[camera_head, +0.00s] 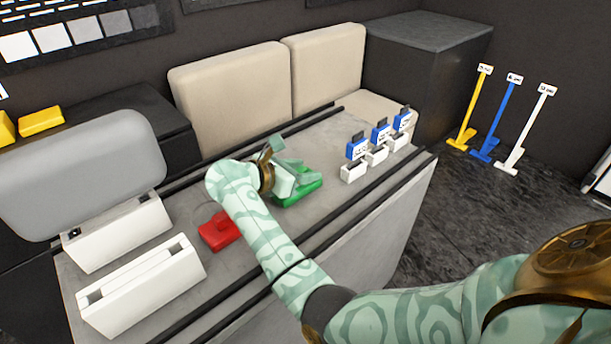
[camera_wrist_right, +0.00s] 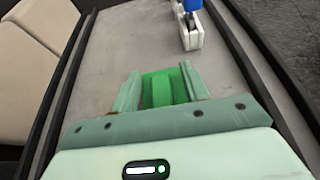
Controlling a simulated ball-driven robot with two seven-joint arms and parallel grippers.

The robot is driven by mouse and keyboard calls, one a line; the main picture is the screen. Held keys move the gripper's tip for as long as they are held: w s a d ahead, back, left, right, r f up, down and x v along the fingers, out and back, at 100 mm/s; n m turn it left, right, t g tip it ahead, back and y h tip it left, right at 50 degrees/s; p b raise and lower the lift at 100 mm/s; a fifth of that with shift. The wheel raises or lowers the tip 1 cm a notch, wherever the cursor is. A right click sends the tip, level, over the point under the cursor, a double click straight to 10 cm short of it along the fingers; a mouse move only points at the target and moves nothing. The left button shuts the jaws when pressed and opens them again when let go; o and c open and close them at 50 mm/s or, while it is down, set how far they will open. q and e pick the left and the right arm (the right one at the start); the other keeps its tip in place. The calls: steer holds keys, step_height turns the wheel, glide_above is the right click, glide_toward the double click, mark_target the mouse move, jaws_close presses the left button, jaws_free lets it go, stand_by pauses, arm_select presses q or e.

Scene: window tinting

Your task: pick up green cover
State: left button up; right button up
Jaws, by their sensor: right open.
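The green cover (camera_head: 298,192) lies on the grey table, partly hidden behind my right gripper in the head view. In the right wrist view the green cover (camera_wrist_right: 162,88) shows between the two fingers. My right gripper (camera_head: 290,172) is open over the cover, with one finger on each side of it in the wrist view (camera_wrist_right: 160,90). I cannot tell whether the fingers touch it. My left gripper is not in view.
A red cover (camera_head: 221,230) lies left of my right arm on the grey table (camera_head: 330,135). Several white holders with blue tops (camera_head: 358,150) stand to the right. Two white boxes (camera_head: 140,285) stand at the left. Dark rails (camera_head: 225,318) run along the table.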

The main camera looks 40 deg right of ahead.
steer(key=shift+s+r, duration=0.1)
steer(key=shift+a+r, duration=0.15)
steer(key=shift+a, duration=0.35)
steer(key=c, duration=0.5)
steer(key=shift+d, duration=0.2)
jaws_close()
steer(key=shift+r, duration=0.1)
